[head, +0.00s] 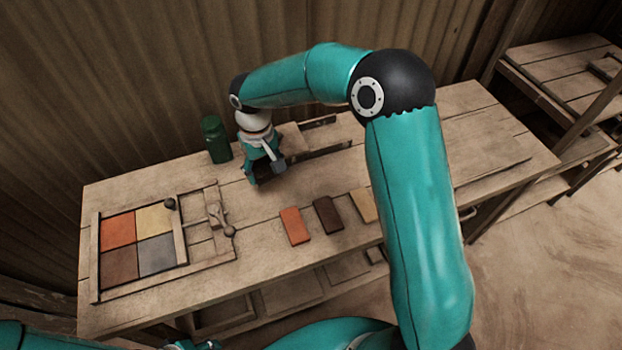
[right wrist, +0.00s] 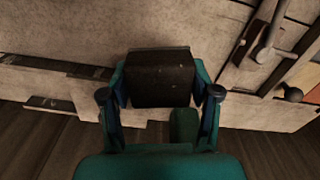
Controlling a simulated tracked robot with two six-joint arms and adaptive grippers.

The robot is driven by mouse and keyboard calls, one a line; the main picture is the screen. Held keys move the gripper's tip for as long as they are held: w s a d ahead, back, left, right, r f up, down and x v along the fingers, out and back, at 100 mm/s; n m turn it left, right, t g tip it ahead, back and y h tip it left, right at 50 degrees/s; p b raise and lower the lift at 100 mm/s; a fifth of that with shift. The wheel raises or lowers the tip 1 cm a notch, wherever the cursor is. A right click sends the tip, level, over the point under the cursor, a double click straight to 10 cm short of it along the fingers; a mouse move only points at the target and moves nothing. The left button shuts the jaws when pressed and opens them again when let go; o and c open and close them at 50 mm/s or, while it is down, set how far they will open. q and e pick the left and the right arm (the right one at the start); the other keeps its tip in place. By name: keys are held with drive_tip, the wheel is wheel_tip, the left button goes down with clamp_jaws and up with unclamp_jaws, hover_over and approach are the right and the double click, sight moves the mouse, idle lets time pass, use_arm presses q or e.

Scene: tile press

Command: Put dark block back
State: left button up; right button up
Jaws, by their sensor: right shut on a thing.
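My right gripper (head: 264,177) is over the back of the workbench, beside a green canister. In the right wrist view the gripper (right wrist: 160,95) is shut on a dark block (right wrist: 160,80), which lies between its two fingers. In the head view the gripper largely hides this block. A long wooden rack with dark slots (head: 322,151) lies just right of the gripper. I cannot tell whether the block touches the bench.
An orange block (head: 295,227), a dark brown block (head: 328,215) and a tan block (head: 362,205) lie along the front. The green canister (head: 215,139) stands at the back. The press frame (head: 96,262) holds coloured tiles at left. Bare bench lies between.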

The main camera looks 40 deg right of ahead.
drive_tip(key=d+r+m+b, duration=0.1)
drive_tip(key=d+r+b, duration=0.1)
drive_tip(key=d+r, duration=0.3)
drive_tip(key=m+b, duration=0.1)
drive_tip(key=m, duration=0.1)
approach(312, 181)
wheel_tip(312, 181, down, 7)
drive_tip(key=shift+f+p, duration=0.1)
drive_tip(key=shift+p, duration=0.3)
drive_tip(key=shift+f, duration=0.1)
drive_tip(key=o, duration=1.1)
